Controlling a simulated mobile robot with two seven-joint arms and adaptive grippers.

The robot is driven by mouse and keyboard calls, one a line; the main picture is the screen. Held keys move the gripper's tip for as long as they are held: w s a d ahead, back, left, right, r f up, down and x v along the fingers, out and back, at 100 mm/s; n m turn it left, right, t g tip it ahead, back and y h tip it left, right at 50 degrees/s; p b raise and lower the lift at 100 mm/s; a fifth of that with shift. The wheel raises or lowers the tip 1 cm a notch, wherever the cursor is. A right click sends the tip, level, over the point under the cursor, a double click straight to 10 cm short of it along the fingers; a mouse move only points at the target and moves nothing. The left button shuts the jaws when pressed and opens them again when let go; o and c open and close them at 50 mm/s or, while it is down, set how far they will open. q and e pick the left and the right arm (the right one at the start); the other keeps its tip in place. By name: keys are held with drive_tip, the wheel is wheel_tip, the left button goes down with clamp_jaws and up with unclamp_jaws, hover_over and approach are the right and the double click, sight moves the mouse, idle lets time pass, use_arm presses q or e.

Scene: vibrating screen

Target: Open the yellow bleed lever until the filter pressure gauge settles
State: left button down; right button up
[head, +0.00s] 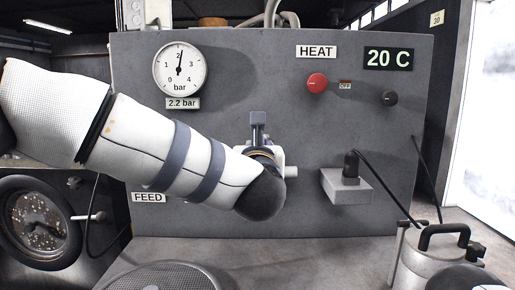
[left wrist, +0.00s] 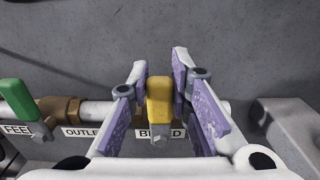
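The yellow bleed lever (left wrist: 159,103) points up from the pipe above a label partly hidden by it, in the left wrist view. My left gripper (left wrist: 160,66) is open, with one purple-padded finger on each side of the lever. Narrow gaps seem to show between pads and lever. In the head view my left arm hides the lever and most of the gripper. The round white pressure gauge (head: 180,69) is at the panel's upper left. Its needle points just past 2, and the plate below (head: 183,103) reads 2.2 bar.
A green lever (left wrist: 20,103) stands left of the yellow one on the pipe, near the FEED and OUTLET labels. The panel has a red HEAT knob (head: 317,83), a 20 C display (head: 389,59) and a grey box (head: 346,187) with a cable. A metal canister (head: 432,267) stands front right.

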use_arm(q)
drive_tip(key=shift+a, duration=0.1)
drive_tip(key=shift+a+f+n+b, duration=0.25)
drive_tip(key=shift+a+n, duration=0.4)
drive_tip(key=shift+n, duration=0.5)
drive_tip(key=shift+a+f+n+b, duration=0.15)
drive_tip(key=shift+a+n, duration=0.45)
drive_tip(key=shift+n, duration=0.6)
drive_tip(key=shift+a+f+n+b, duration=0.15)
drive_tip(key=shift+a+f+n, duration=0.15)
drive_tip(key=shift+a+n, duration=0.6)
use_arm(e)
drive_tip(key=shift+s+f+g, duration=0.3)
drive_tip(key=shift+s+f, duration=0.45)
use_arm(q)
drive_tip(key=shift+d+n, duration=0.2)
drive_tip(key=shift+n, duration=0.15)
drive_tip(key=c, duration=1.4)
unclamp_jaws()
drive_tip(key=shift+c, duration=0.2)
drive_tip(key=s, duration=1.2)
